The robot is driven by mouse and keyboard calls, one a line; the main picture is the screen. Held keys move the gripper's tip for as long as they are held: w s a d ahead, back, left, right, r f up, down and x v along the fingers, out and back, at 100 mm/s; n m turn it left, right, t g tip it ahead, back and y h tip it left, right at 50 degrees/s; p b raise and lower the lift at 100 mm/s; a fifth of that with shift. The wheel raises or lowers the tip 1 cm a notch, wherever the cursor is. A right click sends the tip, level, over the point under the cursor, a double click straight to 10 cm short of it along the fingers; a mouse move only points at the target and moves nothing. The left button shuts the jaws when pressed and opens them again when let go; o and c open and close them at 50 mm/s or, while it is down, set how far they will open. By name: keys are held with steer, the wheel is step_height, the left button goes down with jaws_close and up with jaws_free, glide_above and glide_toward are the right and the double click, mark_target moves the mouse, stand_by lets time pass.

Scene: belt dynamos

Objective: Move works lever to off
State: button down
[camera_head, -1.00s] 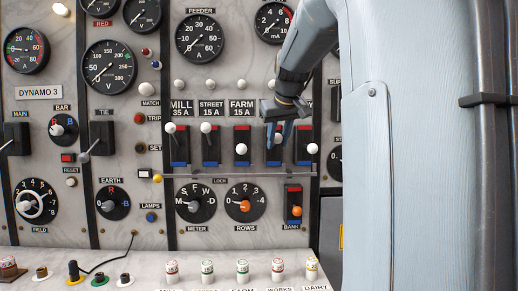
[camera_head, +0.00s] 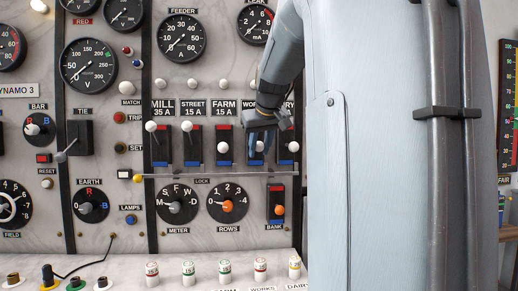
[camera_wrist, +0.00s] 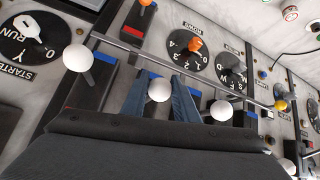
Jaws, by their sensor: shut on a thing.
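The works lever is the fourth in a row of switches, under the partly covered WORKS label (camera_head: 260,110). Its white knob (camera_wrist: 159,90) sits between the two blue fingers of my gripper (camera_wrist: 160,97), which is shut on it. In the head view my gripper (camera_head: 259,143) covers much of this lever. The works knob there is low, about level with the farm knob (camera_head: 223,147) on its left and the dairy knob (camera_head: 293,146) on its right. The mill knob (camera_head: 151,126) and street knob (camera_head: 187,126) are up.
A thin horizontal rail (camera_head: 215,174) runs just below the lever row. Below it are the rows dial (camera_head: 228,203) and the bank switch (camera_head: 276,203). Neighbouring knobs stand close on both sides of my fingers. A marble ledge (camera_head: 140,262) with several labelled plugs lies below.

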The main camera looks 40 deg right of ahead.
steer(key=shift+f, duration=0.2)
steer(key=c, duration=1.4)
jaws_free()
steer(key=shift+r, duration=0.1)
steer(key=shift+b+v, duration=0.5)
steer(key=shift+v, duration=3.35)
